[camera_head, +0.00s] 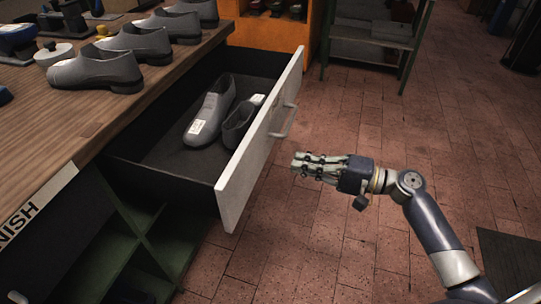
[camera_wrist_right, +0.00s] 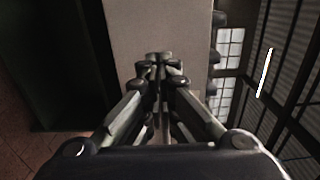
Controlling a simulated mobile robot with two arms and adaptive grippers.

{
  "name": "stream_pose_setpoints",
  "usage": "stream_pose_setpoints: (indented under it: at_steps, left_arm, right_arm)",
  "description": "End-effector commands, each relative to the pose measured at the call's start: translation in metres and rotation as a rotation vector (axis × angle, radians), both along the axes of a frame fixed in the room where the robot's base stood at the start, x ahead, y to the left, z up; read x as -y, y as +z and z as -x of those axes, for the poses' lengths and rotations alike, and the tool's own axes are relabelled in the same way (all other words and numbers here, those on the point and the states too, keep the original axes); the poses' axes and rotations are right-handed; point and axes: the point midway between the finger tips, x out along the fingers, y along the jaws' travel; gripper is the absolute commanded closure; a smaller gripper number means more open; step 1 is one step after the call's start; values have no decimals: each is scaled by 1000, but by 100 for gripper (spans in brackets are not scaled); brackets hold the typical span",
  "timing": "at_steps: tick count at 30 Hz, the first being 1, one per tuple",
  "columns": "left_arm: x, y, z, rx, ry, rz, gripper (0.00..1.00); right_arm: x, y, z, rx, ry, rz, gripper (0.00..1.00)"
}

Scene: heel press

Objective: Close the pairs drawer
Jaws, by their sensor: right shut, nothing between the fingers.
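The pairs drawer (camera_head: 232,180) is pulled out from under the wooden bench, its pale front facing right with a bar handle (camera_head: 284,122). A pair of grey shoes (camera_head: 212,112) with white labels lies inside it. My right gripper (camera_head: 298,162) is shut and empty, to the right of the drawer front and a little below the handle in the head view. In the right wrist view the closed fingers (camera_wrist_right: 160,62) point at a pale flat panel (camera_wrist_right: 155,28), apparently the drawer front. I cannot tell whether they touch it. My left gripper is not in view.
The wooden bench top (camera_head: 40,125) holds several grey shoes (camera_head: 98,70) at the left. Green shelving (camera_head: 150,245) stands below the drawer. An orange cabinet (camera_head: 268,35) and a green metal table (camera_head: 372,38) stand behind.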

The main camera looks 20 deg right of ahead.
Motion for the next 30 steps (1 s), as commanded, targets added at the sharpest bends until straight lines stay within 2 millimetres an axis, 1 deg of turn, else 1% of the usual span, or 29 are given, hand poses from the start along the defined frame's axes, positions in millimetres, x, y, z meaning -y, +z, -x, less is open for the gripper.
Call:
stream_pose_setpoints:
  at_steps: [1,6,12,16,22,30]
  left_arm:
    - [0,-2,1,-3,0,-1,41]
    - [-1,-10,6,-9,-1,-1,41]
    - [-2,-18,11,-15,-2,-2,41]
    - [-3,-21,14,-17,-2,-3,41]
    - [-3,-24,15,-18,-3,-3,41]
    - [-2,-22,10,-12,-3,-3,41]
  right_arm:
    - [-10,2,-7,3,1,-2,100]
    - [-38,1,-26,1,0,0,100]
    - [-59,0,-41,-1,-2,-1,100]
    - [-66,0,-45,-1,-3,-1,100]
    - [-67,-1,-46,-1,-3,0,100]
    - [-69,-1,-47,-1,-3,1,100]
